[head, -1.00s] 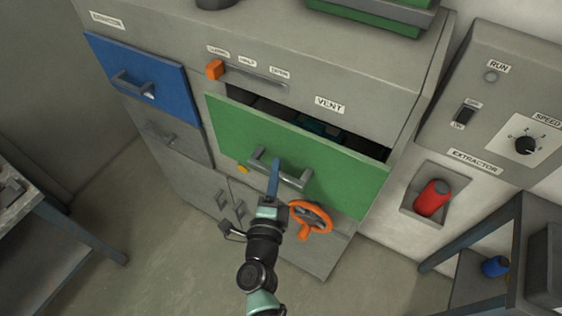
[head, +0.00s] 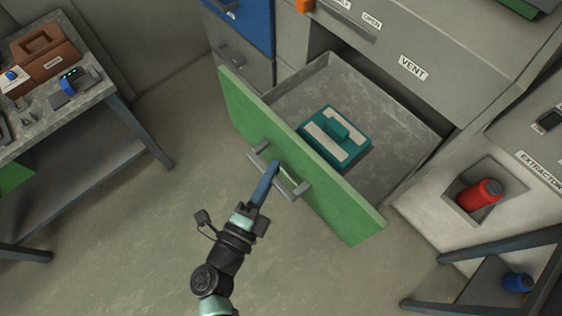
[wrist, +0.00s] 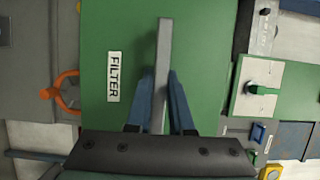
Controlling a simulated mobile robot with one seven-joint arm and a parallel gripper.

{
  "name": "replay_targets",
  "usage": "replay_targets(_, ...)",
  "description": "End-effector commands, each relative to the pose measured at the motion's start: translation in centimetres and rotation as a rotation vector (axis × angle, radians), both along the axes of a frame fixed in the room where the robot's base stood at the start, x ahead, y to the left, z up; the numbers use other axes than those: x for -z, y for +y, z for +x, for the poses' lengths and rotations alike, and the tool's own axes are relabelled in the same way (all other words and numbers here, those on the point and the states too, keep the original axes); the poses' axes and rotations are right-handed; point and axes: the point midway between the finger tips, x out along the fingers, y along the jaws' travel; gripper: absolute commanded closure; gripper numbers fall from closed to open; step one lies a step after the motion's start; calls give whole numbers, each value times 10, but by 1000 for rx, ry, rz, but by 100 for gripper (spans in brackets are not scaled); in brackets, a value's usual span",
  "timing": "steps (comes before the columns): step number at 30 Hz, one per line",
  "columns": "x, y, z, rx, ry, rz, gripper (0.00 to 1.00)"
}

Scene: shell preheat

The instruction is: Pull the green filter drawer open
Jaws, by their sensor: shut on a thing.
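The green filter drawer (head: 240,92) stands pulled well out of the grey cabinet in the head view, its grey interior exposed. A teal block with pale strips (head: 336,137) lies inside it. The drawer's grey bar handle (head: 293,187) is on the green front. My gripper (head: 272,172) is shut on this handle, with its blue fingers around the bar. In the wrist view my gripper (wrist: 160,88) has one finger on each side of the handle bar (wrist: 164,45), and the FILTER label (wrist: 114,76) shows on the green front.
A blue drawer (head: 245,22) is closed at upper left of the cabinet. A workbench (head: 95,115) with a brown box stands at the left. A red bottle (head: 480,195) sits in a wall recess at right. The floor in front of the drawer is clear.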

Motion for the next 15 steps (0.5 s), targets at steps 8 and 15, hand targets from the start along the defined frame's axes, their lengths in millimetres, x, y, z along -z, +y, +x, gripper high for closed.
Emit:
replay_targets(8,1,3,-2,-1,2,0,100)
replay_targets(15,1,2,-2,-1,2,1,62)
